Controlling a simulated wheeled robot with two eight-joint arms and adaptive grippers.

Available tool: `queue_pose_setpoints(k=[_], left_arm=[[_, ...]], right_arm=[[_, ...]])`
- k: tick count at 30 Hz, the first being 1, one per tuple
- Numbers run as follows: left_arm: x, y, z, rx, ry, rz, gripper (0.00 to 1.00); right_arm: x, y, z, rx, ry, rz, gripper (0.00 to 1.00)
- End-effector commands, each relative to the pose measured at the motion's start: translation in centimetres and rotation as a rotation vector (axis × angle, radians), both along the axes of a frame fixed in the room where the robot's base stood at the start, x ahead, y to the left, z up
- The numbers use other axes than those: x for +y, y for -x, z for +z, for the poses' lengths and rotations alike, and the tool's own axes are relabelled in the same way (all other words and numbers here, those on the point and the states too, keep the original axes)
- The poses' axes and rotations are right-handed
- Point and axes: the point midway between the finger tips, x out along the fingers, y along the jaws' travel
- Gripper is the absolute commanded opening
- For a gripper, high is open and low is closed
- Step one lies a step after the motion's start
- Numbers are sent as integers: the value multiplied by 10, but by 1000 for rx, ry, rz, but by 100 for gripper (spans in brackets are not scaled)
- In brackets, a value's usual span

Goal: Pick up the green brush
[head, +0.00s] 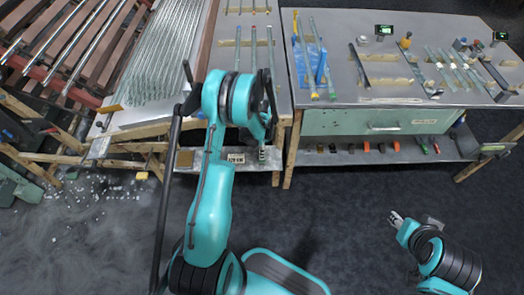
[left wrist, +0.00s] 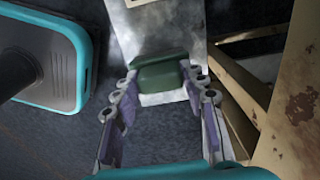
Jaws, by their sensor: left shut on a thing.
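The green brush (left wrist: 163,76) shows in the left wrist view as a dark green block between the fingertips of my left gripper (left wrist: 165,88). The gripper is shut on it, with one finger at each side. Behind it is a worn grey metal surface; I cannot tell whether the brush touches it. In the head view my left gripper (head: 262,153) points down by the front of the left bench's lower shelf, and the brush cannot be made out there. My right gripper (head: 397,219) is at the lower right, over the floor, far from the brush; its jaw opening is unclear.
The lower shelf (head: 205,162) and wooden legs (head: 277,150) are close to my left gripper. The right bench (head: 345,95) holds glass tubes and small tools, with a green drawer (head: 345,122) below. White scraps lie on the floor at left; the middle floor is clear.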

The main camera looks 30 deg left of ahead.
Motion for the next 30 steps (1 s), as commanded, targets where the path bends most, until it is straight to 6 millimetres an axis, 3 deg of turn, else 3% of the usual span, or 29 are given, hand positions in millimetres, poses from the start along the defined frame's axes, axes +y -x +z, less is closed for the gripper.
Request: queue_pose_setpoints(k=[6, 15, 22, 30], left_arm=[[-2, 0, 40, 0, 0, -1, 7], [-75, 0, 80, 0, 0, -5, 7], [-108, -1, 98, 0, 0, -2, 7], [-117, -1, 101, 0, 0, 1, 7]], right_arm=[[0, 0, 23, 0, 0, 0, 40], [0, 0, 48, 0, 0, 0, 40], [0, 0, 58, 0, 0, 0, 40], [0, 0, 59, 0, 0, 0, 40]])
